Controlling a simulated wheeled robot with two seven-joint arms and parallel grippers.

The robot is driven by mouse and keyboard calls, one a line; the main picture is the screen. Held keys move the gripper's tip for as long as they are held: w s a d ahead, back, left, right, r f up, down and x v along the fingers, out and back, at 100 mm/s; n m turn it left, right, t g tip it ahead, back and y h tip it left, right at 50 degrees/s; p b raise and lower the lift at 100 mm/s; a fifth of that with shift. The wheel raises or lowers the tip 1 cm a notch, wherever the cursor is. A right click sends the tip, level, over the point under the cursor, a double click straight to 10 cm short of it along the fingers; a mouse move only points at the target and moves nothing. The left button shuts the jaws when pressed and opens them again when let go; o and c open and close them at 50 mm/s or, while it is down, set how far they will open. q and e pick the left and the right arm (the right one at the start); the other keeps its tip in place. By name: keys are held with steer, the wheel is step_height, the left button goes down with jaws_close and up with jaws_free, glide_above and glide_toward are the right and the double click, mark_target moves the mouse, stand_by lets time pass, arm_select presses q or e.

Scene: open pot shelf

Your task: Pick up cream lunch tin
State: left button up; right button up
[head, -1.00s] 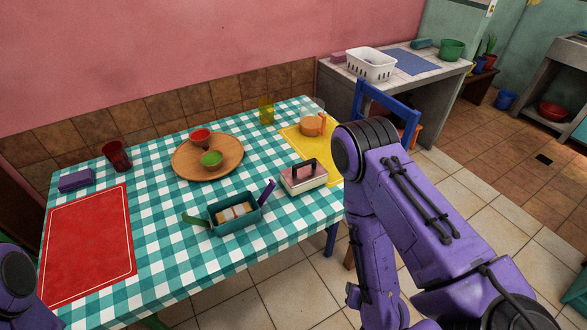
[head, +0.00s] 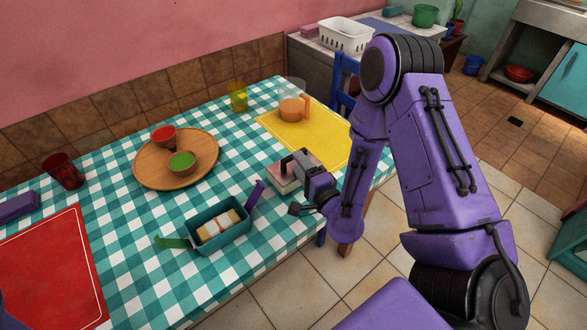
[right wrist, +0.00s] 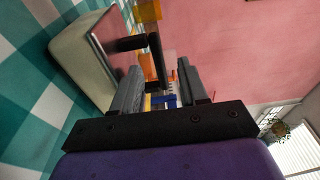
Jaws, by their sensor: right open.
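The cream lunch tin (head: 281,183) stands on the checked tablecloth near the table's right edge, partly hidden by my right gripper. It has a pinkish lid and a dark handle on top. My right gripper (head: 298,163) is open, right at the tin's handle. In the right wrist view the tin (right wrist: 80,58) lies to the left and its black handle (right wrist: 157,62) shows between the two fingers (right wrist: 158,80). I cannot tell whether the fingers touch the handle. My left gripper is not in view.
A teal box (head: 220,246) with food and opened side flaps stands left of the tin. A yellow mat (head: 318,140) with a jug (head: 292,108) lies behind it. A round wooden board (head: 146,175) carries two bowls. A blue chair (head: 343,75) stands behind my right arm.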

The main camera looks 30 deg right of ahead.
steer(key=w, duration=0.1)
steer(key=w+p, duration=0.1)
steer(key=w, duration=0.2)
steer(key=shift+w+d, duration=0.15)
steer(key=shift+d, duration=0.2)
jaws_close()
stand_by(1.0)
